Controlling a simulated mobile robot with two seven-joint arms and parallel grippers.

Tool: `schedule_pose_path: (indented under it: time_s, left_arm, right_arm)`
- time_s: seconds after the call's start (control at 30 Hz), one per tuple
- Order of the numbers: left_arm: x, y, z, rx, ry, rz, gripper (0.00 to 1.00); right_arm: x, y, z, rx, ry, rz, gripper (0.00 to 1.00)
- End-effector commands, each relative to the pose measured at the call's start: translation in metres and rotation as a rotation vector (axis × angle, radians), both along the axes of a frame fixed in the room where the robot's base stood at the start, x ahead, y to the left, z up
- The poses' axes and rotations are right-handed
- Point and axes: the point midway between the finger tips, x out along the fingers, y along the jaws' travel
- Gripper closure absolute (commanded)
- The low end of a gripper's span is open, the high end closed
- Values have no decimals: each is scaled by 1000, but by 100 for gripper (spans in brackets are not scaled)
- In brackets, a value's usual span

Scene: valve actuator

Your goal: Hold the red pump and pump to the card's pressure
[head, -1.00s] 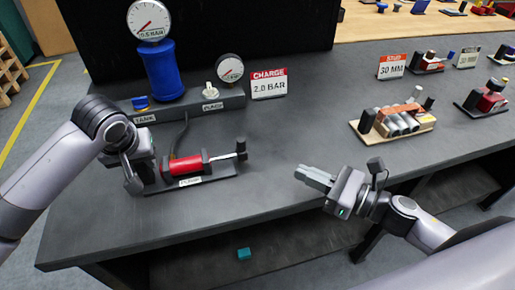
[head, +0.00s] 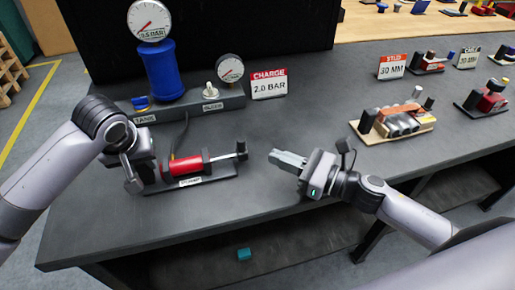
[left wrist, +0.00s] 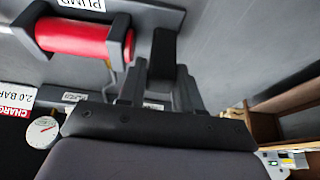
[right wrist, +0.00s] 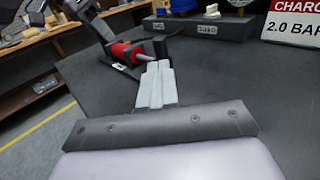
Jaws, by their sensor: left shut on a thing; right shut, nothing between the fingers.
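The red pump (head: 184,165) lies on its dark base at the front left of the bench, its rod ending in a dark handle (head: 241,148) on the right. It also shows in the left wrist view (left wrist: 75,40) and the right wrist view (right wrist: 127,52). My left gripper (head: 150,172) is shut at the pump's left end; what lies between its fingers is partly hidden. My right gripper (head: 277,157) is shut and empty, a little right of the handle and apart from it. The card (head: 269,84) reads CHARGE 2.0 BAR. The tank gauge (head: 149,20) reads about 0.5 BAR.
A blue tank (head: 164,72) stands behind the pump. A second dial (head: 230,68) and a small valve knob (head: 210,90) sit on the manifold block. A wooden block with cylinders (head: 396,122) stands to the right. The bench between is clear.

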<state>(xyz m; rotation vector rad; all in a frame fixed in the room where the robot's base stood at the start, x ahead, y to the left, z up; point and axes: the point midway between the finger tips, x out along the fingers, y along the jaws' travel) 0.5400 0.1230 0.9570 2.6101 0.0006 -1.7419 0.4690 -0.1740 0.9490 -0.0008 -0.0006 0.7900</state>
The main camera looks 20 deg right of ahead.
Motion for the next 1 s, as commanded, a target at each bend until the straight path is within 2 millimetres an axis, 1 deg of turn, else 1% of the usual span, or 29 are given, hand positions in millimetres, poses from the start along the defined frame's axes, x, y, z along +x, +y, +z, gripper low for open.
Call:
schedule_pose_path:
  time_s: [0.03,0.2,0.4,0.6,0.93,1.0]
  left_arm:
    - [-1,-1,-1,0,3,-2,100]
    - [-1,-1,-1,0,3,-2,100]
    - [-1,-1,-1,0,3,-2,100]
    - [-1,-1,-1,0,3,-2,100]
    - [-1,-1,-1,1,3,-2,100]
    - [-1,-1,-1,1,3,-2,100]
  right_arm:
    - [6,5,1,2,-2,-1,100]
    - [22,21,1,2,-2,-1,100]
    - [36,36,0,1,0,-1,100]
    - [42,42,0,-1,1,-1,100]
    - [43,43,0,1,1,-1,100]
    - [42,47,0,2,1,1,100]
